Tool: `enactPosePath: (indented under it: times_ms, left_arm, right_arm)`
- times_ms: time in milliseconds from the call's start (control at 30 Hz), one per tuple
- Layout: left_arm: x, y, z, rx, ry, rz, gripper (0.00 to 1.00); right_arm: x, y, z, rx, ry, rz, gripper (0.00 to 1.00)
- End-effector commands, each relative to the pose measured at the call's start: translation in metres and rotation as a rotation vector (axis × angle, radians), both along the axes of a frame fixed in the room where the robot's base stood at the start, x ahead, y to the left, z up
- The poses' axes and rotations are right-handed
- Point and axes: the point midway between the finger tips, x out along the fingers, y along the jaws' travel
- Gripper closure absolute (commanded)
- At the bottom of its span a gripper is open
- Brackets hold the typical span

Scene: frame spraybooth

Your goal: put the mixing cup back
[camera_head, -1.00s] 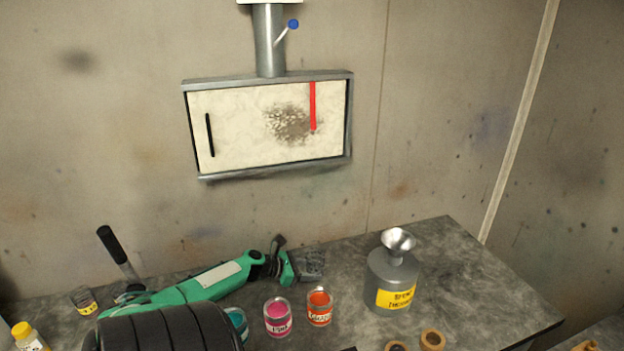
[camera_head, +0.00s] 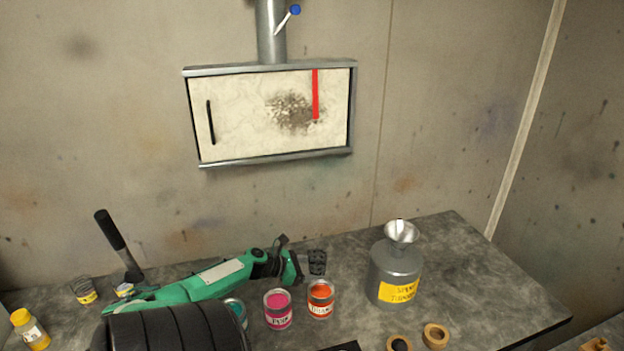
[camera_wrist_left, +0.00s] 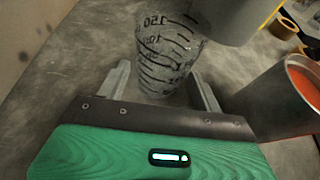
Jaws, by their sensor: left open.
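The clear mixing cup (camera_wrist_left: 165,48) with black measuring marks stands on the bench in the left wrist view. In the head view it shows as a small, dark-marked shape (camera_head: 317,262) just right of my left gripper (camera_head: 297,264), which partly hides it. In the wrist view my left gripper (camera_wrist_left: 162,85) is open, with one finger on each side of the cup's lower part. Gaps show between the fingers and the cup. My right gripper is in neither view.
Pink (camera_head: 278,309) and orange (camera_head: 320,299) paint cans stand in front of the cup. A grey can with a funnel (camera_head: 396,270) stands to its right. A black-handled tool (camera_head: 118,245), a yellow-banded cup (camera_head: 83,291) and a yellow-capped bottle (camera_head: 30,329) are at left. Bare bench lies behind the grey can.

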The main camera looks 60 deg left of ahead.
Motion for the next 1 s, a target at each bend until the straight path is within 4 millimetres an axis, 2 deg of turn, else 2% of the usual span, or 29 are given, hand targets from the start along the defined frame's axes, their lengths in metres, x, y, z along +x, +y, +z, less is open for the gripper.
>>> enactPosePath:
  times_ms: [133,267,700,1000]
  left_arm:
    - [-0.001,0.000,0.004,0.000,0.001,0.000,0.33]
    - [-0.011,0.003,0.011,-0.002,0.001,0.003,0.33]
    - [-0.076,0.021,0.040,-0.001,0.001,0.003,0.33]
    - [-0.104,0.030,0.048,0.000,0.000,0.000,0.33]
  right_arm:
    - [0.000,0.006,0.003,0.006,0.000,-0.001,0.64]
    - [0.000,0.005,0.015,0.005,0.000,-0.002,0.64]
    - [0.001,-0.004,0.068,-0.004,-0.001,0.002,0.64]
    - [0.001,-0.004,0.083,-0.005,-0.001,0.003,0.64]
